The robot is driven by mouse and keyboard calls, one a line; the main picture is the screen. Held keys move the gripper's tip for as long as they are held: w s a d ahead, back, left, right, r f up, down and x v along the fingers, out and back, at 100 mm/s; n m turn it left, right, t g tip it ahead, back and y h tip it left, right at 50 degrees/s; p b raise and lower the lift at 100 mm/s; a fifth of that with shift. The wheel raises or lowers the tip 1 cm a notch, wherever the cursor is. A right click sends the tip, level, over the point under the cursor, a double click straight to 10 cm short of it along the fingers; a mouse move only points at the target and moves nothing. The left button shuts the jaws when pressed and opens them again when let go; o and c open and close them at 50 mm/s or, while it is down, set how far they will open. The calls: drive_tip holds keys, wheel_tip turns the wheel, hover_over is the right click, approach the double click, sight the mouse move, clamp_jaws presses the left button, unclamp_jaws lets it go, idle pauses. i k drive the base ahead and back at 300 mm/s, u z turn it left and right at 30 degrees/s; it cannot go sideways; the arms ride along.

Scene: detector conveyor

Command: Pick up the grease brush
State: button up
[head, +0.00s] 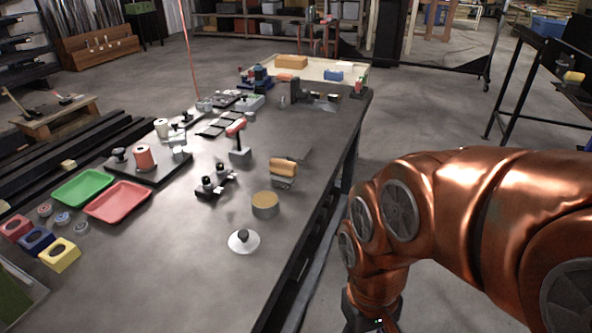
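I cannot tell for certain which thing is the grease brush. A tan, rounded piece on a grey block (284,172), near the right edge of the table, may be a brush. A red-topped piece on a grey base (238,141) stands farther back. A round tin with a tan top (265,204) stands in front of the tan piece. My copper arm comes in from the right and bends down beside the table. Only the dark upper part of my gripper (372,318) shows at the bottom edge, off the table's right side. Its fingertips are cut off.
The long dark table (190,265) has free room at its front. A white disc with a dark knob (243,241) lies near its right edge. Red (118,202) and green (84,188) trays and colored blocks are at left. A bin (335,82) stands at the far end.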

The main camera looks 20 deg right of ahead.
sight(284, 172)
drive_tip(key=z, duration=1.25)
drive_tip(key=i, duration=0.8)
drive_tip(key=u, duration=3.05)
